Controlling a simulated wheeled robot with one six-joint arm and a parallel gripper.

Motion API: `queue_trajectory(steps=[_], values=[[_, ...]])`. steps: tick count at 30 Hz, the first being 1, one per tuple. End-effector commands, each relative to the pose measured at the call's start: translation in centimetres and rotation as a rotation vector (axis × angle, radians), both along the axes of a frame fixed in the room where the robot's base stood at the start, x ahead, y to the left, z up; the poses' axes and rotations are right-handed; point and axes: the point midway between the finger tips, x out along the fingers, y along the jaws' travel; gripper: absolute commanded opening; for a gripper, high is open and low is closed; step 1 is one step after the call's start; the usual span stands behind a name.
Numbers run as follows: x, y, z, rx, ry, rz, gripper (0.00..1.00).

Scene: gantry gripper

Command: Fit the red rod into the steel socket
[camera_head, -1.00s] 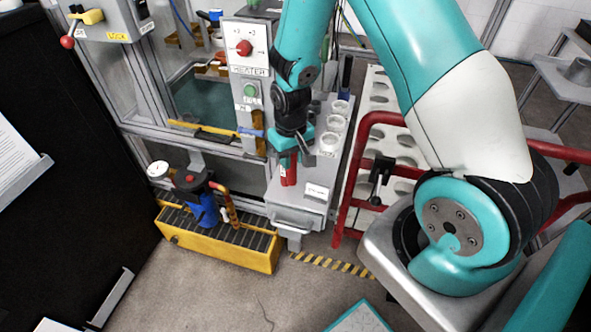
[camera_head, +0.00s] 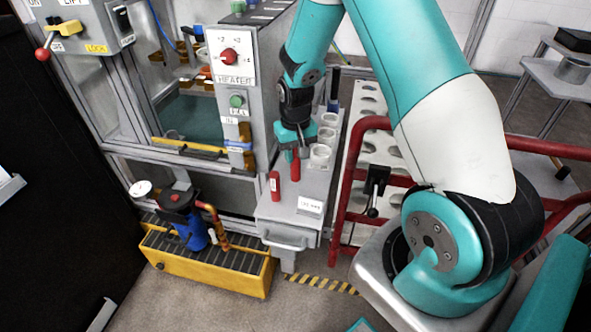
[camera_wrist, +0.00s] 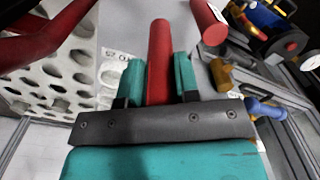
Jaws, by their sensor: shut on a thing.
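My gripper (camera_head: 293,152) is shut on a red rod (camera_head: 295,170), above the grey bench on the near side of the light cups. In the wrist view the red rod (camera_wrist: 158,62) sticks out between the two teal fingers (camera_wrist: 158,80). A second red cylinder (camera_head: 274,185) with a white label stands on the bench to the left, apart from the held rod; it also shows in the wrist view (camera_wrist: 208,22). A row of round light-grey cups (camera_head: 320,155) stands on the bench right of the gripper. I cannot tell which one is the steel socket.
The grey bench (camera_head: 270,210) carries a white label plate (camera_head: 310,206). The heater box (camera_head: 231,70) rises left of the arm. A red rail (camera_head: 341,205) and a perforated white rack (camera_head: 367,125) stand to the right. A yellow crate (camera_head: 210,275) sits on the floor.

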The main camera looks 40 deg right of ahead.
Motion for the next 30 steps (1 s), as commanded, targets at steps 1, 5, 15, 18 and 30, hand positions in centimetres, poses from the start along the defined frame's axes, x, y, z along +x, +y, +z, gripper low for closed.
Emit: queue_trajectory(steps=[1,5,15,18,30], values=[[0.0,0.0,-0.8,0.000,0.001,0.000,0.00],[0.1,0.0,-1.7,0.000,-0.001,0.001,0.00],[0.0,0.0,-5.5,0.000,-0.001,0.001,0.00],[0.1,0.0,-5.5,-0.001,-0.003,0.001,0.00],[0.0,0.0,-5.8,0.000,-0.001,0.001,0.55]])
